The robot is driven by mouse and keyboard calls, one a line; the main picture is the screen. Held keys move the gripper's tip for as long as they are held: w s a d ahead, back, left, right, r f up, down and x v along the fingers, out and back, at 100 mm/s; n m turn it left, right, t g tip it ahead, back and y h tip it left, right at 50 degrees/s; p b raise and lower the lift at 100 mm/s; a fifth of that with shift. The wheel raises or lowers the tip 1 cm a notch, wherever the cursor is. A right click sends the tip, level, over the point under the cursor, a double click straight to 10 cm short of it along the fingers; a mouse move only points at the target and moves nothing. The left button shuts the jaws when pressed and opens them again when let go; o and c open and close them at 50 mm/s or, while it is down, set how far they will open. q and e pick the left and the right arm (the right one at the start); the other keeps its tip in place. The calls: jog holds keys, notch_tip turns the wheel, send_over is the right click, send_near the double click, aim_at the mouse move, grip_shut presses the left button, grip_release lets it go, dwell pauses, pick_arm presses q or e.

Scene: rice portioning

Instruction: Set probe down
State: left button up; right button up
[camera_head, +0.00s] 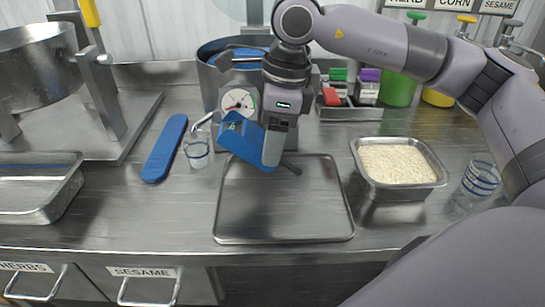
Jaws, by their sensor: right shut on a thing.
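My right gripper (268,160) hangs over the far edge of a shallow metal tray (285,238), its arm coming in from the right. It is shut on a blue device with a small dark face, which looks like the probe (246,142). The probe is tilted and looks held above the counter; the grey finger covers part of it. A short dark piece shows just right of the fingertips, over the tray's far edge; I cannot tell what it belongs to. A long blue holder or pad (165,148) lies on the counter to the left. My left gripper is not in view.
A metal pan of rice (398,165) stands right of the tray, with a striped glass (478,182) beyond it. Another striped glass (196,150) stands close left of the probe. The tray is empty.

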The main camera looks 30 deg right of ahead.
jog(key=shift+f, duration=2.2)
jog(key=shift+f, duration=0.1)
jog(key=shift+f+b, duration=0.2)
jog(key=shift+b, duration=0.1)
jog(key=o, duration=1.4)
jog(key=shift+r, duration=0.15)
jog(key=shift+c, duration=0.2)
jog(key=shift+r, duration=0.1)
